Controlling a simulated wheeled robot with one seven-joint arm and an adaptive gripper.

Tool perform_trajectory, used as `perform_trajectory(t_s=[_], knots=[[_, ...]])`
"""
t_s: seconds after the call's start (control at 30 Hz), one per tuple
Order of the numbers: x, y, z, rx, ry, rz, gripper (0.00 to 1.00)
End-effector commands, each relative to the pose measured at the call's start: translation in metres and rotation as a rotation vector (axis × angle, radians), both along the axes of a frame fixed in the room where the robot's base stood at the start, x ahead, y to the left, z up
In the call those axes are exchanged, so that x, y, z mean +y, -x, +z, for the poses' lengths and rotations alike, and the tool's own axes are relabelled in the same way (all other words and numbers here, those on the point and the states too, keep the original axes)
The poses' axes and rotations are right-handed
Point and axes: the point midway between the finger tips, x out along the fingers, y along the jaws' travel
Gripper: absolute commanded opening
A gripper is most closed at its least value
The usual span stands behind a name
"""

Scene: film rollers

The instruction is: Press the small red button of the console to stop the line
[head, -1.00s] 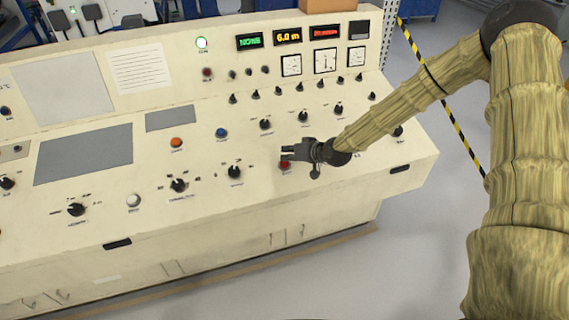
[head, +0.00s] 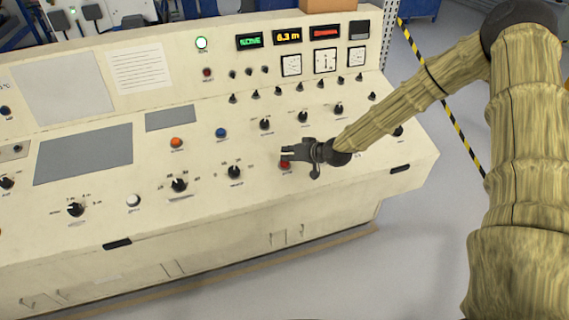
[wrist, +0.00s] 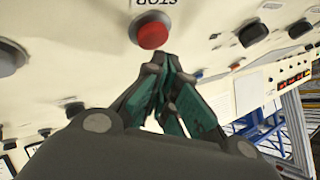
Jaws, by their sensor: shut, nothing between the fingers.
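The small red button (head: 285,165) sits on the cream console (head: 330,190), on the sloping panel's front right part. In the wrist view the red button (wrist: 152,31) is large, under a label reading STOP upside down. My gripper (head: 286,153) is shut and empty, its tips right by the button. In the wrist view my closed fingertips (wrist: 158,58) are just beside the button's lower edge. I cannot tell whether they touch it.
Black knobs (head: 235,172), an orange button (head: 176,143) and a blue button (head: 221,133) stand around on the panel. Grey floor lies in front and to the right.

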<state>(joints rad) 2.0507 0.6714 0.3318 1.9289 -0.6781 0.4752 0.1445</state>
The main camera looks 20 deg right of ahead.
Motion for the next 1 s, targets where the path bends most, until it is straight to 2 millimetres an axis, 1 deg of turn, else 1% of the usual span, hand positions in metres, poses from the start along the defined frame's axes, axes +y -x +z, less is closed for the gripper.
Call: perform_trajectory(t_s=[0.2, 0.57, 1.0], knots=[[0.0004, -0.0013, -0.0071, 0.000, 0.000, 0.000, 0.00], [0.0005, -0.0015, -0.0065, 0.000, 0.000, 0.000, 0.00], [0.0005, -0.0023, -0.0102, 0.000, 0.000, 0.000, 0.00]])
